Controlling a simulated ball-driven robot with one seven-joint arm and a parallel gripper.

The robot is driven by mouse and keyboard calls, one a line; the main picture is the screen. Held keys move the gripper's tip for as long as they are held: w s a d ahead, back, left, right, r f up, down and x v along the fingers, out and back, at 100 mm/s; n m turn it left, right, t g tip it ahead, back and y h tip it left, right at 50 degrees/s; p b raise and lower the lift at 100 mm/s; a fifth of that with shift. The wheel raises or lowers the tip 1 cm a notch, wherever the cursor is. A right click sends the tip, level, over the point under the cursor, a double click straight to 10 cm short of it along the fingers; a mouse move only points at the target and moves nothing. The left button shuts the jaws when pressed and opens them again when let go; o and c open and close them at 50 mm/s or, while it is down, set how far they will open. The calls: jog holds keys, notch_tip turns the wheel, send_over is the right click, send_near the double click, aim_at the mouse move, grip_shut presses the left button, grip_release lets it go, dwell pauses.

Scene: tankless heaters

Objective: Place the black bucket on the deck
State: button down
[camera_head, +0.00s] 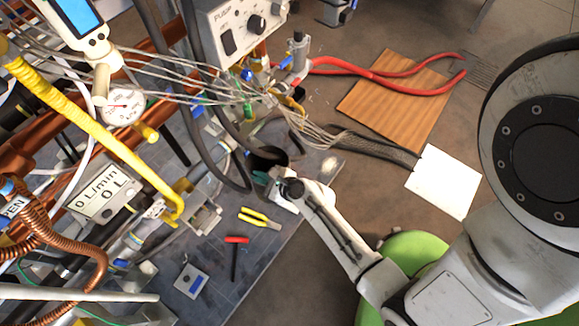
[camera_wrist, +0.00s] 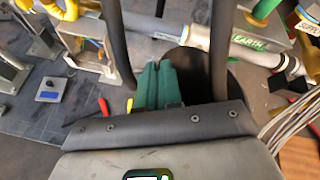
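The black bucket (camera_head: 268,157) is a dark round shape beside the pipework, near the right edge of the dark tiled deck (camera_head: 262,246). Hoses and my gripper partly hide it. My gripper (camera_head: 261,178) is at its lower left rim. In the wrist view, the green fingertips (camera_wrist: 158,85) are close together, and the bucket's dark round side (camera_wrist: 200,62) shows behind and right of them. The fingers appear shut on the bucket's rim. I cannot tell whether the bucket touches the deck.
Dark hoses and a bundle of wires (camera_head: 215,88) crowd the space around the bucket. A wooden board (camera_head: 395,105) and white sheet (camera_head: 444,182) lie right.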

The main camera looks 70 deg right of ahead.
jog(key=s+d+f+m+h+b, duration=0.1)
jog(key=s+d+f+b, duration=0.25)
jog(key=d+f, duration=0.2)
jog(key=s+d+f+m+h+b, duration=0.1)
jog(key=s+d+f+b, duration=0.1)
jog(key=d+f+b, duration=0.3)
jog(key=s+d+f+n+h+b, duration=0.1)
jog(key=s+d+h+b, duration=0.1)
jog(key=s+d+b, duration=0.5)
jog(key=w+d+f+b, duration=0.5)
jog(key=w+f+b, duration=0.4)
jog(key=w+f, duration=0.2)
jog(key=shift+f+t, duration=0.4)
jog(key=shift+f, duration=0.45)
jog(key=shift+d, duration=0.1)
jog(key=shift+f, duration=0.2)
jog(key=c, duration=1.3)
grip_release()
jog(key=shift+s, duration=0.1)
